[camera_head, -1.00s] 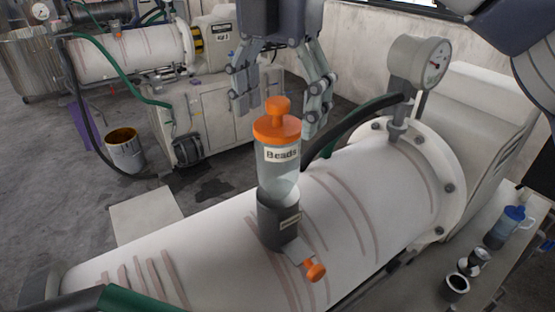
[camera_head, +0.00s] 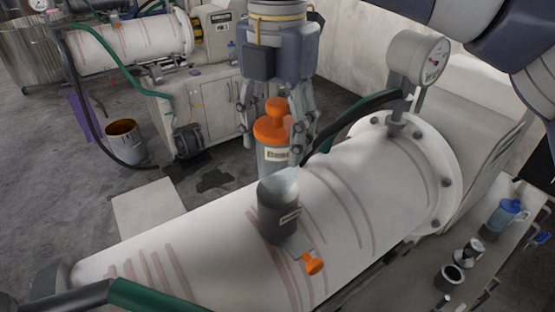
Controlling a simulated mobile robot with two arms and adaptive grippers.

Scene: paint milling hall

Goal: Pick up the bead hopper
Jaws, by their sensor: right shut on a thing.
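The bead hopper (camera_head: 270,130) is a clear cylinder with an orange knobbed lid and a white label. My right gripper (camera_head: 272,146) comes down from above, with a finger on either side of the hopper, and is shut on it. My left gripper is not in view.
A pressure gauge (camera_head: 432,60) and a dark hose (camera_head: 345,122) rise from the mill's right end. A blue-lidded jug (camera_head: 503,218) and small cups stand at lower right.

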